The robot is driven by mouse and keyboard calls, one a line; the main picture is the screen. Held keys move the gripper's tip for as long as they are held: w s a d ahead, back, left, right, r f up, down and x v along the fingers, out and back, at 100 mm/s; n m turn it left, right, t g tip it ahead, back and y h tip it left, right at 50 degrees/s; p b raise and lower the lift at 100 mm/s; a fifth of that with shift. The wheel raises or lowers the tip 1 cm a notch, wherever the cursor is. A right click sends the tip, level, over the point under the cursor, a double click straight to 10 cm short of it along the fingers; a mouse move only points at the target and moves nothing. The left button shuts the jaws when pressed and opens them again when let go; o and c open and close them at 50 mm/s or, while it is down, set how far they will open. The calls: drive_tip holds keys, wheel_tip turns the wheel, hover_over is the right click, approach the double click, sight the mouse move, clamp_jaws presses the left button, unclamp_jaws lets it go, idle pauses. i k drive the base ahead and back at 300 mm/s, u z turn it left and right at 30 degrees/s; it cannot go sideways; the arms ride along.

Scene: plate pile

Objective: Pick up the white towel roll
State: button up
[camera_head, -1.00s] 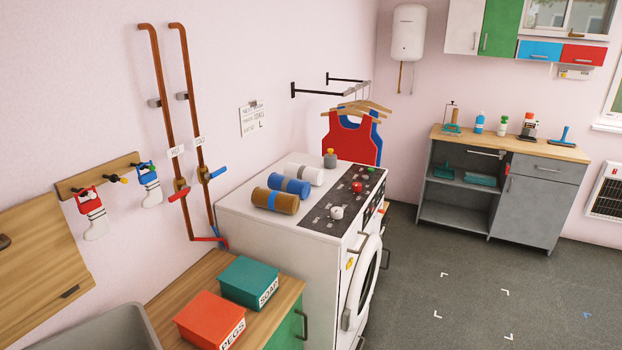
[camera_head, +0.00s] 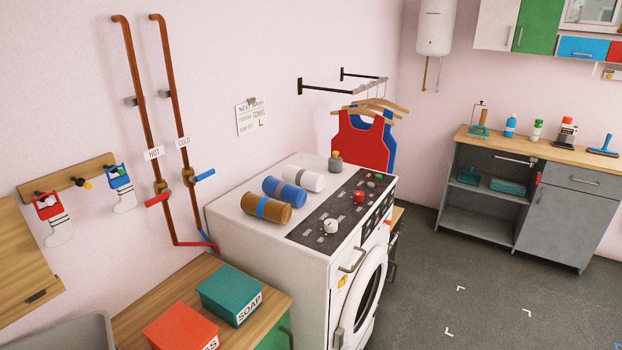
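The white towel roll (camera_head: 303,178) lies on the white top of the washing machine (camera_head: 238,222), toward its back corner. My gripper is not in view.
The control panel (camera_head: 335,215) with knobs is to the right. Red and blue vests (camera_head: 361,142) hang behind the machine. Grey floor (camera_head: 470,280) at the right is clear.

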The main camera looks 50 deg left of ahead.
sight(303, 178)
drive_tip(key=i, duration=1.95)
drive_tip(key=u, duration=4.4)
drive_tip(key=i, duration=0.1)
drive_tip(key=z, duration=3.3)
drive_tip(key=k, duration=0.15)
drive_tip(key=u, duration=2.25)
